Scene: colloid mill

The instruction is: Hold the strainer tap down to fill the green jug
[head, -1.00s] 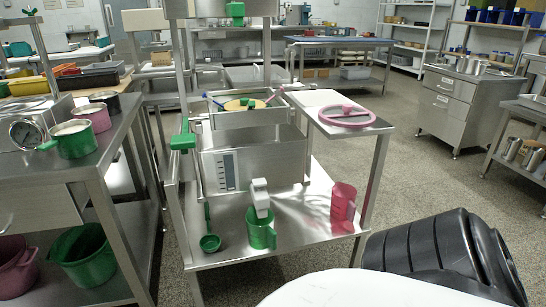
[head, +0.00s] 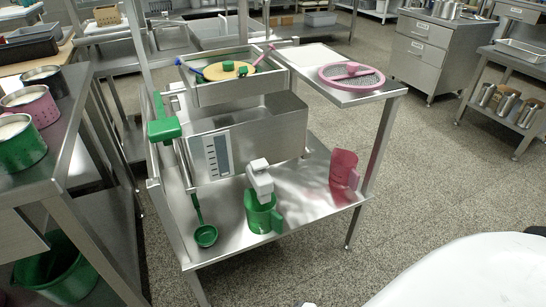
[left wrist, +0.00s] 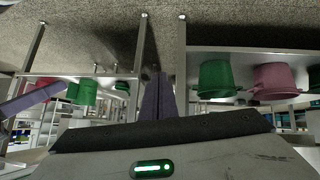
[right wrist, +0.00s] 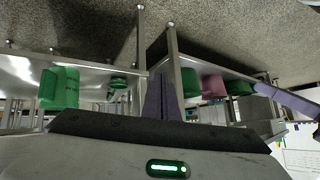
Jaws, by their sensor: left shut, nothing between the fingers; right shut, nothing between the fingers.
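The green jug (head: 262,217) stands upright on the lower steel shelf, under the pale strainer tap (head: 260,178) on the front of the steel strainer box (head: 250,139). The tap's lower end overlaps the jug's mouth in the head view. The green jug also shows upside down in the left wrist view (left wrist: 87,92) and in the right wrist view (right wrist: 60,88). My left gripper (left wrist: 157,92) and right gripper (right wrist: 160,90) are shut and empty, apart from the jug and the tap. Neither shows in the head view. The jug's inside is mostly hidden.
A pink jug (head: 344,169) stands right of the green jug. A green ladle (head: 205,235) hangs at left. A green handle (head: 163,129) sticks out at the box's left. A pink-rimmed sieve (head: 351,76) lies on the side shelf. Pots fill the left bench (head: 64,163).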

